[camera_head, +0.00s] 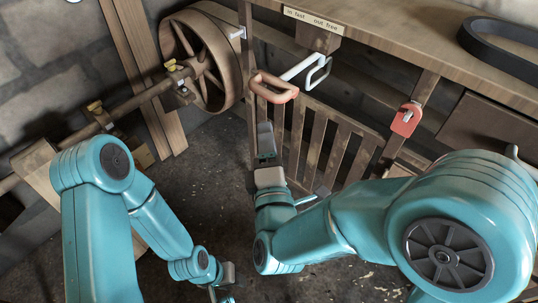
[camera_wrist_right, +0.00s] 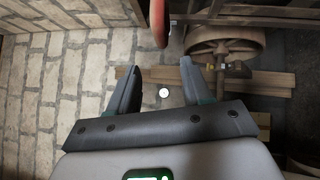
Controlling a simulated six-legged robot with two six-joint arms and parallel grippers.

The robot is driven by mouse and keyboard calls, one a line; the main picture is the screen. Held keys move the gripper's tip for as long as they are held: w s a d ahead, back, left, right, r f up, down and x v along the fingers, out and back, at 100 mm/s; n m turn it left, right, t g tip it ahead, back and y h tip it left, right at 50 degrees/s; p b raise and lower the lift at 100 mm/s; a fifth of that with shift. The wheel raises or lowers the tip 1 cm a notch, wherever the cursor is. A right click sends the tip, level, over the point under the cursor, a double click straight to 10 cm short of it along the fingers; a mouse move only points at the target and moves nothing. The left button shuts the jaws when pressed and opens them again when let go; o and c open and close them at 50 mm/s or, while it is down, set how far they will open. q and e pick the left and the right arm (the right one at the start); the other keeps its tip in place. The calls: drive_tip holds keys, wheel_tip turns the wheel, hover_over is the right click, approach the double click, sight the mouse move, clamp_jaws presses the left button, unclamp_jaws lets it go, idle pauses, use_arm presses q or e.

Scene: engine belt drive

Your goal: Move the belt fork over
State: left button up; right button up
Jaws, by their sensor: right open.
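The belt fork shows in the head view as a white two-pronged piece (camera_head: 308,68) with an orange-red loop handle (camera_head: 273,88), under a label reading "in fast out free" (camera_head: 312,18). My right gripper (camera_head: 266,140) is below the handle, pointing up toward it, apart from it and empty. In the right wrist view its two fingers are spread wide (camera_wrist_right: 158,70), and the red handle (camera_wrist_right: 160,22) shows beyond and above the fingertips. My left gripper (camera_head: 224,288) is low at the bottom edge of the head view, partly cut off; its jaws are unclear.
A wooden flywheel-like pulley (camera_head: 203,60) on a shaft (camera_head: 130,105) stands at the left by a stone wall. A slatted wooden gate (camera_head: 318,140) is behind my right arm. A red tag-like handle (camera_head: 406,120) hangs on a post. A black belt (camera_head: 505,48) lies on the bench.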

drive_tip(key=v, duration=0.3)
drive_tip(key=shift+s, duration=0.1)
idle(0.3)
